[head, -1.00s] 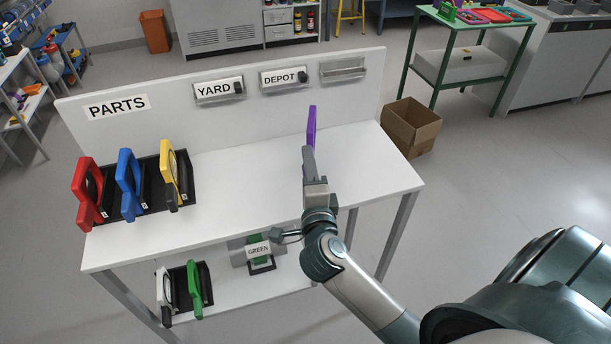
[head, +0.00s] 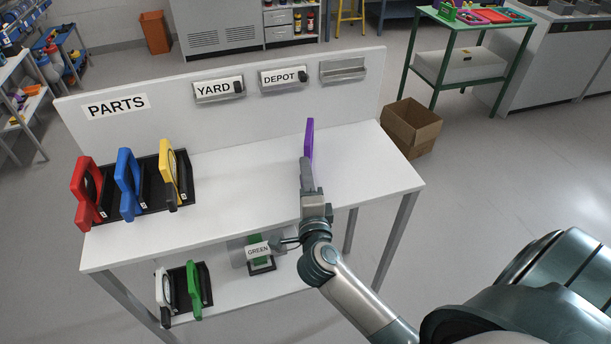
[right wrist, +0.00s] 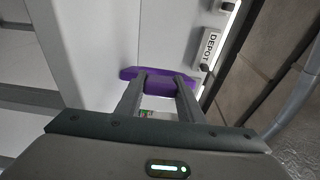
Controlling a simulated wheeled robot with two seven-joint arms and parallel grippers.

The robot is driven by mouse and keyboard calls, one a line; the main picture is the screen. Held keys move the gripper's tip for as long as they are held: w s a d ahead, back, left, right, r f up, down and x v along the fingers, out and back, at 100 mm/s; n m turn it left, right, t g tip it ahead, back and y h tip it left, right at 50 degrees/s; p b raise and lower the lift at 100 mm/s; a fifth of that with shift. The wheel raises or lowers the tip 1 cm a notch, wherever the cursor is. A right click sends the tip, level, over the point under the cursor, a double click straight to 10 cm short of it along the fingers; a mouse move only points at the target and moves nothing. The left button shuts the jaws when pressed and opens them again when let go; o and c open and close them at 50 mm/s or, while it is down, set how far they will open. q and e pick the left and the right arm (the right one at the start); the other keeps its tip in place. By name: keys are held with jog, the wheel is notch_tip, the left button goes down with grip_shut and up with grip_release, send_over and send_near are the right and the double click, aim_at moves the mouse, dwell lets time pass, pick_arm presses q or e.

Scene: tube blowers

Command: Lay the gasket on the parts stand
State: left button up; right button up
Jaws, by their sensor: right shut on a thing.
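The gasket, a flat purple piece (head: 309,138), is held on edge over the right part of the white parts stand (head: 240,205). It also shows in the right wrist view (right wrist: 130,73), across both fingertips. My right gripper (head: 307,161) is shut on it; its fingers also show in the right wrist view (right wrist: 160,80). I cannot tell whether the gasket touches the tabletop. The stand has a PARTS sign (head: 116,106) on its back panel. My left gripper is not in view.
Red (head: 84,192), blue (head: 128,184) and yellow (head: 169,172) framed pieces stand in a black rack on the left of the top. White (head: 164,292) and green (head: 193,290) ones are on the lower shelf. The middle of the top is clear. A cardboard box (head: 411,127) stands on the floor at right.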

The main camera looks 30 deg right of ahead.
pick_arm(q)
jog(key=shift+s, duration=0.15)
pick_arm(e)
jog(key=shift+f, duration=0.1)
jog(key=o, duration=1)
jog(key=shift+c, duration=0.2)
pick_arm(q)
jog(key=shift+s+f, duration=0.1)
pick_arm(e)
jog(key=shift+o, duration=0.7)
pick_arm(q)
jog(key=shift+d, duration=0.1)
pick_arm(e)
jog(key=shift+s+a, duration=0.3)
jog(key=shift+s, duration=0.25)
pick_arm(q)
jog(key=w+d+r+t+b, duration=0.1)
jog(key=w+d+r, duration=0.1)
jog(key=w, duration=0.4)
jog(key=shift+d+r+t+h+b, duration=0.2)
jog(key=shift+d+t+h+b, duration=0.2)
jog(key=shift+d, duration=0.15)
pick_arm(e)
jog(key=v, duration=1)
jog(key=shift+s, duration=0.4)
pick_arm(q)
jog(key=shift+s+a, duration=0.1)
pick_arm(e)
jog(key=shift+a, duration=0.15)
